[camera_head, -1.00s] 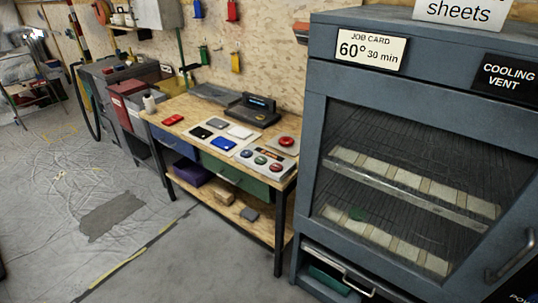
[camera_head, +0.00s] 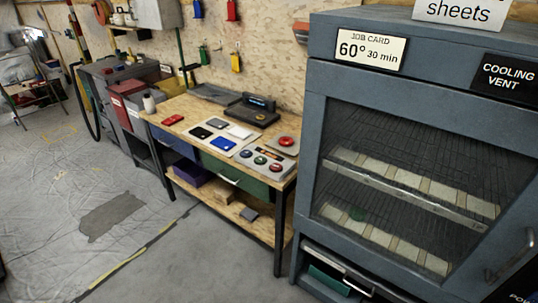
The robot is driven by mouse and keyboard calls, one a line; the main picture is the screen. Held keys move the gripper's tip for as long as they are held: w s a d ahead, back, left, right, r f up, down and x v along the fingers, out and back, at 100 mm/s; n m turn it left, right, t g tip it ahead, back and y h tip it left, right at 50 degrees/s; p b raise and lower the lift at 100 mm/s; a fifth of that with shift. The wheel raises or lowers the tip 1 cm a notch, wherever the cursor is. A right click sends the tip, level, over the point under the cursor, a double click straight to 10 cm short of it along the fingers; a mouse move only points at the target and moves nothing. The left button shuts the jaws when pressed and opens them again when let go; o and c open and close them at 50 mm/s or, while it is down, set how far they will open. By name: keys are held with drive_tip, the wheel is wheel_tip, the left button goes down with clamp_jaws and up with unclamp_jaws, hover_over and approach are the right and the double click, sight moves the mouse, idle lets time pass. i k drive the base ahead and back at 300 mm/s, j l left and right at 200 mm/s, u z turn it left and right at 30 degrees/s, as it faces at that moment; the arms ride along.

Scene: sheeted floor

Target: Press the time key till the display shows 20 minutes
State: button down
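My gripper is not in view. No key marked as the time key can be read. A dark device with a small lit display (camera_head: 259,103) stands at the back of the workbench; its digits are too small to read.
The wooden workbench (camera_head: 180,108) also holds a red item (camera_head: 173,119), a blue item (camera_head: 222,144) and flat pads. A sign (camera_head: 507,77) reads COOLING VENT. Open grey floor (camera_head: 190,255) lies in front of the bench. A creased sheet covers the floor at left.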

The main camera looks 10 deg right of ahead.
sight(247, 152)
drive_tip(key=i+j+z, duration=0.5)
drive_tip(key=j, duration=0.2)
drive_tip(key=i+j+z, duration=0.25)
drive_tip(key=j, duration=0.2)
drive_tip(key=i+j+z, duration=0.25)
drive_tip(key=j, duration=0.2)
